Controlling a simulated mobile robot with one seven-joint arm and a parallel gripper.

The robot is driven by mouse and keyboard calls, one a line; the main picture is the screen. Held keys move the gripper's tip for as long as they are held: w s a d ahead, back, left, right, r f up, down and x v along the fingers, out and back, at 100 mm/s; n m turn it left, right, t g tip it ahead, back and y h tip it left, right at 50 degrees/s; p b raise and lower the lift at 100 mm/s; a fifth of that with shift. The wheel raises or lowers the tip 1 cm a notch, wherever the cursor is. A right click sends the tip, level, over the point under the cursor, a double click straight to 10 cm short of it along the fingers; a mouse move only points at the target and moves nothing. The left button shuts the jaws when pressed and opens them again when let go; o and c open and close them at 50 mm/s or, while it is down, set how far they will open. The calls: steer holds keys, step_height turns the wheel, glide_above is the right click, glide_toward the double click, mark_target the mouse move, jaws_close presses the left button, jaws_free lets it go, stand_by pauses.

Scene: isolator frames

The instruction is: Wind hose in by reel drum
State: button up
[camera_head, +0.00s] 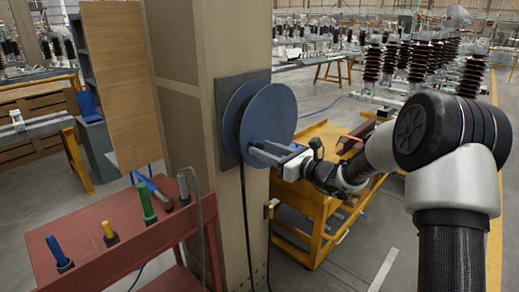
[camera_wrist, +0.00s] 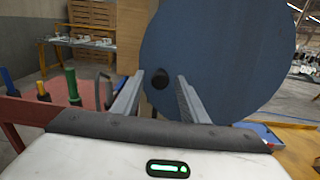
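The blue reel drum (camera_head: 268,115) is mounted on a plate on the side of a beige column. Its round face fills much of the wrist view (camera_wrist: 225,60). A dark knob (camera_wrist: 160,79) sits on the drum's face, left of centre in the wrist view. A black hose (camera_head: 246,225) hangs from the drum down the column. My gripper (camera_head: 260,151) is in front of the lower part of the drum. Its two fingers are apart, and the knob shows between the fingertips in the wrist view. Whether they touch the knob I cannot tell.
A red bench (camera_head: 122,238) with colored upright handles stands left of the column. A yellow frame cart (camera_head: 312,240) stands behind my gripper, right of the column. A dark hooked piece (camera_head: 269,210) is low by the column. Open grey floor lies at the right.

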steer(key=shift+x, duration=1.2)
jaws_close()
steer(key=shift+r, duration=0.15)
